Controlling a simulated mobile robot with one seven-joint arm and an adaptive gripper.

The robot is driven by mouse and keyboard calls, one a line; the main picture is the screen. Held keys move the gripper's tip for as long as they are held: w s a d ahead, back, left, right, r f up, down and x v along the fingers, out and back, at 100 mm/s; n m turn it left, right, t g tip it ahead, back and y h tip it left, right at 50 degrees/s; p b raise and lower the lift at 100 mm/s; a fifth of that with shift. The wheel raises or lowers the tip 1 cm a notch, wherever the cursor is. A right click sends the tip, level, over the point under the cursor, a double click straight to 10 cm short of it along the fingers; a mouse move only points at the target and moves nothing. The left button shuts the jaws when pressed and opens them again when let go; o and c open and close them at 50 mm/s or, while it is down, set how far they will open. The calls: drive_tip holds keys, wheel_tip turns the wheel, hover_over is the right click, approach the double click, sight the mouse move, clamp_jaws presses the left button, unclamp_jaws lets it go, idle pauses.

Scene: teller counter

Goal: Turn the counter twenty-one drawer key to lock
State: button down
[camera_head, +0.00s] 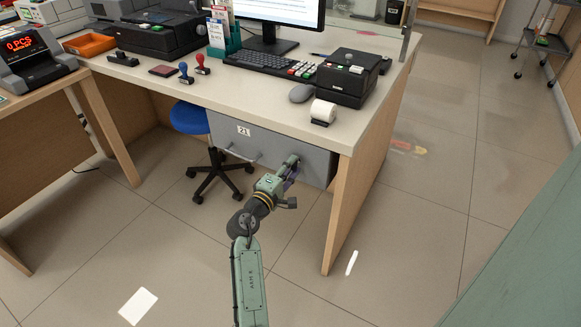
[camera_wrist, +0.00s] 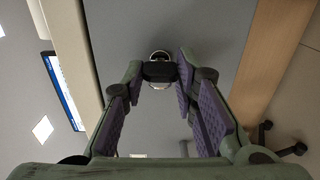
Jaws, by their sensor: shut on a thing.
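The grey drawer (camera_head: 225,130) under the counter top carries a white label reading 21 (camera_head: 243,131) and a bar handle (camera_head: 240,155) to the left of my gripper. My gripper (camera_head: 292,166) is at the right part of the drawer front. In the wrist view, the black head of the key (camera_wrist: 160,71) sits between my fingertips, which are shut on it. A shiny metal lock ring (camera_wrist: 159,55) shows just beyond the key head. In the head view my gripper hides the key and lock. The angle of the key is hard to read.
A wooden counter leg (camera_head: 350,205) stands close to the right of my gripper. The counter top (camera_head: 245,95) overhangs the drawer. A blue stool (camera_head: 188,118) stands left of the drawer. Open floor lies in front.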

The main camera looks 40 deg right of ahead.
drive_tip(key=c, duration=1.3)
unclamp_jaws()
drive_tip(key=shift+a, duration=0.1)
drive_tip(key=v, duration=1.1)
drive_tip(key=shift+s+a, duration=0.2)
drive_tip(key=shift+a, duration=0.15)
